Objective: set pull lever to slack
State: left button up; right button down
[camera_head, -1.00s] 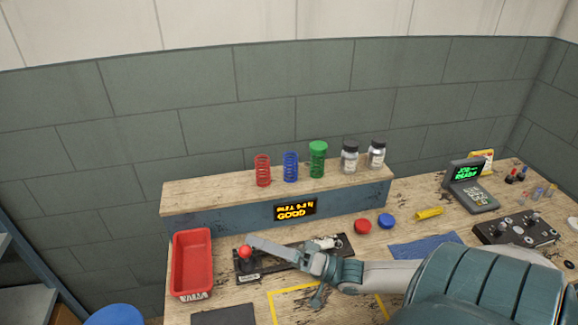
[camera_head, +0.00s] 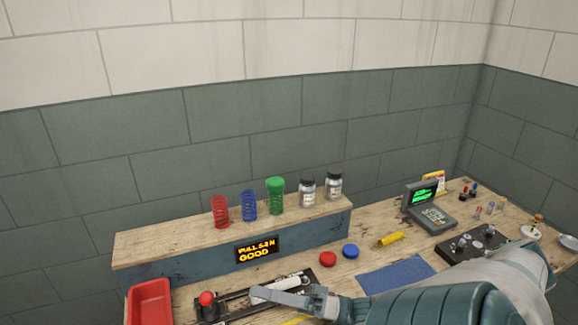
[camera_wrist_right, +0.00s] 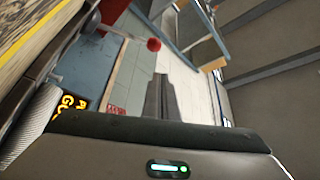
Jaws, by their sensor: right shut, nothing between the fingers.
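The pull lever has a round red knob (camera_head: 207,298) and stands at the left end of a dark slotted base (camera_head: 236,308) on the workbench, low in the head view. My right gripper (camera_head: 254,292) is shut and empty, a little to the right of the knob and apart from it, over the base. Its shut fingers (camera_wrist_right: 162,97) also show in the right wrist view. The lit display (camera_head: 258,250) behind the lever shows a pull reading and GOOD. My left gripper is out of view.
A red tray (camera_head: 149,300) stands left of the lever. Red and blue caps, a blue mat (camera_head: 397,274) and a terminal (camera_head: 430,207) lie to the right.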

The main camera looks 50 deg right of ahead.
jog(key=shift+s+d, duration=0.75)
jog(key=shift+s, duration=0.35)
jog(key=shift+s+d, duration=0.7)
jog(key=shift+s, duration=0.35)
jog(key=shift+r, duration=0.2)
